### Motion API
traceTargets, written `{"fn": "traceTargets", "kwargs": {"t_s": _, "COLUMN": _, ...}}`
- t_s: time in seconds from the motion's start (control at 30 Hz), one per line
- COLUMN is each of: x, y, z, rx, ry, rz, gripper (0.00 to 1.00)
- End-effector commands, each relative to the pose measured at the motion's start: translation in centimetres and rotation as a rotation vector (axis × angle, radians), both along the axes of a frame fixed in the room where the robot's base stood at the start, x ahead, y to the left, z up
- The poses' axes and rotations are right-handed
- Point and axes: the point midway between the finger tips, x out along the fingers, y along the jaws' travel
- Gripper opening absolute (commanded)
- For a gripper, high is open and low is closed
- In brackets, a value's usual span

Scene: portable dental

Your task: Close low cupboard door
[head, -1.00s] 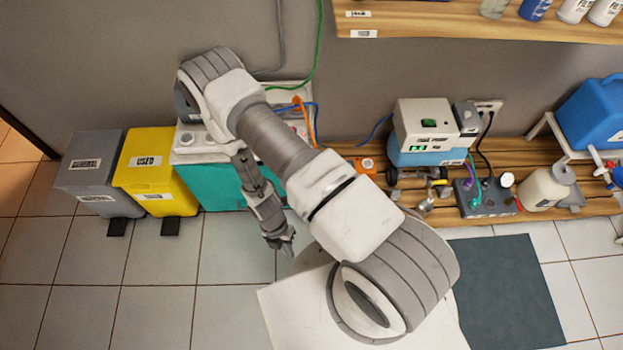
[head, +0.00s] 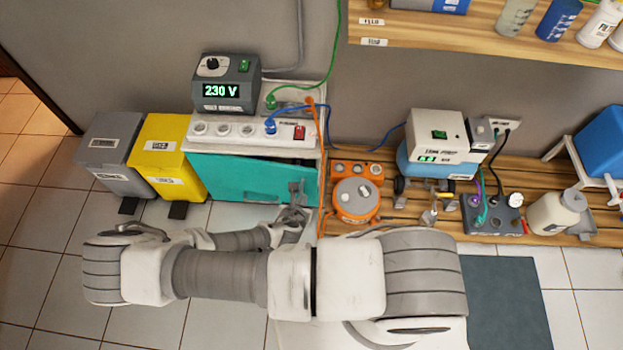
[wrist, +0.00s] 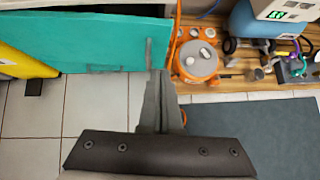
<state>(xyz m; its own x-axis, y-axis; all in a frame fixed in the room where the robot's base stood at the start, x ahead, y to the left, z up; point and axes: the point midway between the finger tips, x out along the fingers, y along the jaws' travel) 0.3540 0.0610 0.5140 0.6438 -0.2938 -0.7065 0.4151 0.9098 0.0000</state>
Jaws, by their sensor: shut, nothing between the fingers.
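The low cupboard's teal door (head: 235,180) stands ajar, with a dark gap along its top right in the head view. The door also fills the upper left of the wrist view (wrist: 90,45). My gripper (head: 296,188) is shut and empty, at the front of the door near its right edge. In the wrist view my gripper's fingers (wrist: 157,85) point at the door's lower right part; I cannot tell whether they touch it. My arm hides the floor before the cupboard.
A power strip (head: 235,130) and a 230 V box (head: 226,85) sit on the cupboard. Yellow (head: 165,150) and grey (head: 108,150) bins stand left. An orange device (head: 356,200) and cables are close right. Floor at left is clear.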

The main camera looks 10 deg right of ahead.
Motion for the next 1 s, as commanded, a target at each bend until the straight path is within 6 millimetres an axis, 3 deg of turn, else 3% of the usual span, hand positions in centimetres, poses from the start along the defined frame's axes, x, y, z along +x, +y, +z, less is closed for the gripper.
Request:
{"fn": "traceTargets", "kwargs": {"t_s": 0.17, "x": 1.2, "y": -0.5, "z": -1.4, "rx": 0.002, "ry": -0.004, "rz": -0.002, "gripper": 0.00}}
{"fn": "traceTargets", "kwargs": {"t_s": 0.57, "x": 6.4, "y": -3.0, "z": -7.3, "rx": 0.002, "ry": -0.001, "rz": -0.002, "gripper": 0.00}}
{"fn": "traceTargets", "kwargs": {"t_s": 0.8, "x": 9.0, "y": -4.1, "z": -7.1, "rx": 0.002, "ry": -0.001, "rz": -0.002, "gripper": 0.00}}
{"fn": "traceTargets", "kwargs": {"t_s": 1.0, "x": 9.9, "y": -4.5, "z": -7.0, "rx": 0.001, "ry": 0.001, "rz": 0.001, "gripper": 0.00}}
